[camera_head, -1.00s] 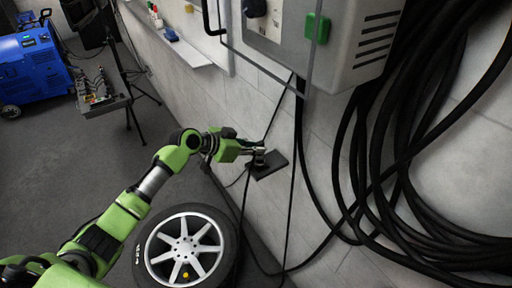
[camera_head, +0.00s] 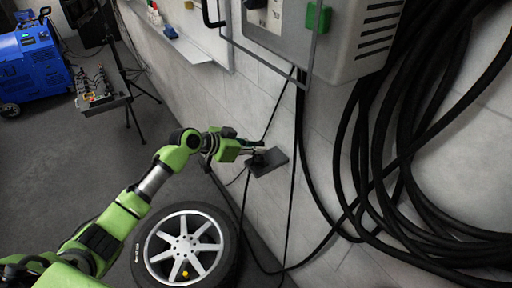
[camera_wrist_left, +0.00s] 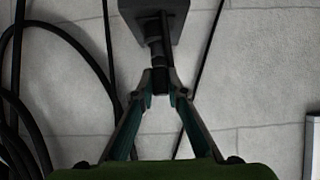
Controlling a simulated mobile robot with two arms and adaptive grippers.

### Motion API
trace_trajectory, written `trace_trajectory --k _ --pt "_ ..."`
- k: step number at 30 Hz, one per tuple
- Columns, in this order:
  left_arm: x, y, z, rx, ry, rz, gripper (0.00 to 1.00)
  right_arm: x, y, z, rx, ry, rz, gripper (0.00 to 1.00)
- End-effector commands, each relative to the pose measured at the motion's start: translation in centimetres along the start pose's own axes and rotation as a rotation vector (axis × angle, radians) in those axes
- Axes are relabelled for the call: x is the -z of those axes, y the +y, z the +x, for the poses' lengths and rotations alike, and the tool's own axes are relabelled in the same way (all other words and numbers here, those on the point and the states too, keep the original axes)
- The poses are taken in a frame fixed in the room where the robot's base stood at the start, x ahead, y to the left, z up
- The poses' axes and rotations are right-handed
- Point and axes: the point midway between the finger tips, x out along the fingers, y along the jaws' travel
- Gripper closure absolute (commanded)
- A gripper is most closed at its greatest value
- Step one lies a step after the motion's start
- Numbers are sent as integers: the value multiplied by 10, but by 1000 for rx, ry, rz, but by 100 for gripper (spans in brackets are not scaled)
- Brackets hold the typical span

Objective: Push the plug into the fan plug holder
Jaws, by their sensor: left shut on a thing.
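The fan plug holder (camera_head: 270,162) is a dark, flat plate mounted low on the tiled wall. It also shows at the top of the left wrist view (camera_wrist_left: 176,10). My left gripper (camera_head: 252,150) is right at the holder's left side in the head view. In the left wrist view my left gripper (camera_wrist_left: 161,94) has its two fingertips closed on the dark plug (camera_wrist_left: 159,72). The plug is in line with a dark stem reaching the holder; how deep it sits is hard to tell. My right gripper is in neither view.
A grey wall box (camera_head: 340,45) with a metal frame hangs above the holder. Thick black cables (camera_head: 400,170) hang at right, and thin cables run down the wall near the holder.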

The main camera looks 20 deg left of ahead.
Motion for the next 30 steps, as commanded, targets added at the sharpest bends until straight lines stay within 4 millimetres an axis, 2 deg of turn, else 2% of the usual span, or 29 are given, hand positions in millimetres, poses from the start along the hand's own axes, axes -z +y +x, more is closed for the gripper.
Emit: trace_trajectory --k 28,29,30 --pt "-11 0 7 0 0 0 100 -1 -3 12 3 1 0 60" --pt "-11 0 7 0 0 0 84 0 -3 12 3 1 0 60" --pt "-11 0 7 0 0 0 74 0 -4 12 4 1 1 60"
